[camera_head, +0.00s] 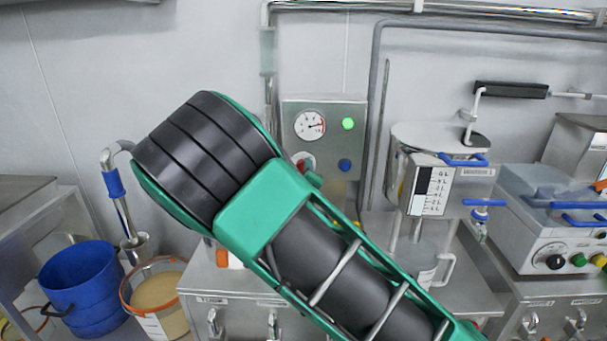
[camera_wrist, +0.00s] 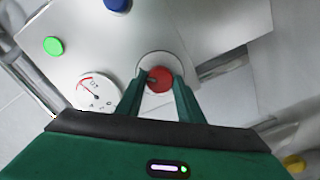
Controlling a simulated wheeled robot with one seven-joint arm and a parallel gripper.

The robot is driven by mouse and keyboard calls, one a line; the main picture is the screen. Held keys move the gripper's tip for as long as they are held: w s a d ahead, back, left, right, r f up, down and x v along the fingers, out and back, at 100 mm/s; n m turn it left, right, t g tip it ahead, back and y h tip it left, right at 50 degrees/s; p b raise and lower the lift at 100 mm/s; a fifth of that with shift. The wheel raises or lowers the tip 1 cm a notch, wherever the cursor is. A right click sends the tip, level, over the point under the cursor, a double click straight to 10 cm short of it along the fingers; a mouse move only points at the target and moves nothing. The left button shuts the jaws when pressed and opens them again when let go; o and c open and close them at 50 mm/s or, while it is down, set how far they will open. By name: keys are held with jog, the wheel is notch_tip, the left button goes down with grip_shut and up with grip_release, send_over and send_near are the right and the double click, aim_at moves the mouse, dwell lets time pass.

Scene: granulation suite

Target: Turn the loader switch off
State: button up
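A steel control box (camera_head: 325,118) on the back wall carries a pressure gauge (camera_head: 309,125), a lit green lamp (camera_head: 348,124), a blue button (camera_head: 345,165) and a red knob (camera_head: 299,157) on a pale round base. I take the red knob for the loader switch; no label is readable. In the wrist view the red knob (camera_wrist: 159,79) lies between the two green fingers of my gripper (camera_wrist: 159,84). The fingers are apart, one on each side; whether they touch it I cannot tell. The green lamp (camera_wrist: 53,46) is lit there too. In the head view my arm hides most of my gripper.
A steel bench (camera_head: 205,283) stands below the box. A blue bucket (camera_head: 80,290) and a tub of tan powder (camera_head: 155,297) are at the left. A level-marked vessel (camera_head: 432,188) and a machine with coloured knobs (camera_head: 550,235) stand at the right. A grey conduit (camera_head: 374,100) runs beside the box.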

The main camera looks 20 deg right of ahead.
jog(key=shift+d, duration=0.35)
jog(key=shift+a, duration=0.25)
jog(key=n, duration=0.4)
jog(key=shift+a+n, duration=0.25)
jog(key=shift+n, duration=0.15)
jog(key=n, duration=0.4)
jog(key=shift+a+f+n, duration=0.1)
jog(key=shift+a+n, duration=0.05)
jog(key=shift+n, duration=0.15)
jog(key=n, duration=0.3)
jog(key=shift+n, duration=0.3)
jog(key=n, duration=0.4)
jog(key=shift+f+n, duration=0.1)
jog(key=shift+n, duration=0.3)
